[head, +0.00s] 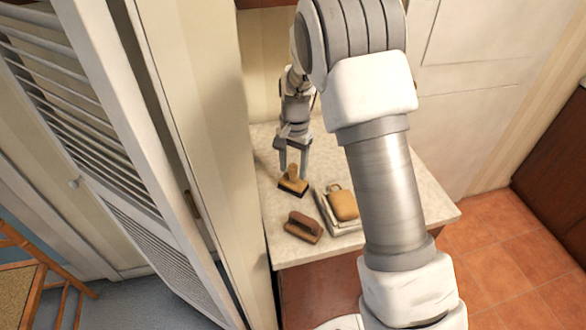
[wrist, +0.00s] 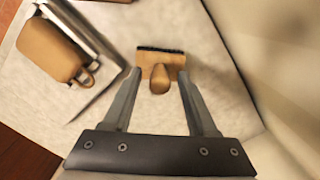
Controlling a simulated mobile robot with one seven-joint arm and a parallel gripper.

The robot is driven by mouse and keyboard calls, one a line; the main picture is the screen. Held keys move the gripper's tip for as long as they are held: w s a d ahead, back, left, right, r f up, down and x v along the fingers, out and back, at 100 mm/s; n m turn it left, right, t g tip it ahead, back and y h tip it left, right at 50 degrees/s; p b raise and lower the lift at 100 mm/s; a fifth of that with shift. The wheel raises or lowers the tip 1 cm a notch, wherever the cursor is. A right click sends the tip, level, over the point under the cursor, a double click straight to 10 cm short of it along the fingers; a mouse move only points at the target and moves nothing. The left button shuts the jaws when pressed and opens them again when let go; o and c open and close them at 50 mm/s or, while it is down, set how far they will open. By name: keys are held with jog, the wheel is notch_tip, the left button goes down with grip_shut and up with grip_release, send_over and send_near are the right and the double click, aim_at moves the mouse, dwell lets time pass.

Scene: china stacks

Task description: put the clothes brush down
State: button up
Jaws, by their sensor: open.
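A tan brush with an upright handle and dark bristles (head: 295,186) rests on the pale counter (head: 268,212); I take it for the clothes brush. It also shows in the wrist view (wrist: 160,68), with its handle toward me. My gripper (head: 293,173) is over it, pointing down. In the wrist view my gripper (wrist: 158,76) is open, with one finger on each side of the handle and gaps between. No part of the brush looks lifted. Whether the fingers touch the counter I cannot tell.
A darker brown brush (head: 303,227) lies nearer the counter's front edge. A tan pouch-like item with a loop (head: 343,204) lies on a flat silvery tray (head: 324,208) to the right. A white louvred door (head: 130,180) and panel stand close on the left.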

jog(key=s+d+r+n+t, duration=0.1)
jog(key=s+d+r, duration=0.15)
jog(key=r, duration=0.65)
jog(key=s+d+r, duration=0.1)
jog(key=s+r, duration=0.2)
jog(key=r, duration=0.7)
jog(key=s+d+r+n+t, duration=0.2)
jog(key=s+d, duration=0.1)
jog(key=s, duration=0.8)
jog(key=s+d+r+n+t, duration=0.2)
jog(key=s+d+n+t, duration=0.1)
jog(key=s, duration=0.7)
jog(key=shift+s+d+r+n, duration=0.3)
jog(key=shift+s+d+r, duration=0.1)
jog(key=shift+d, duration=0.15)
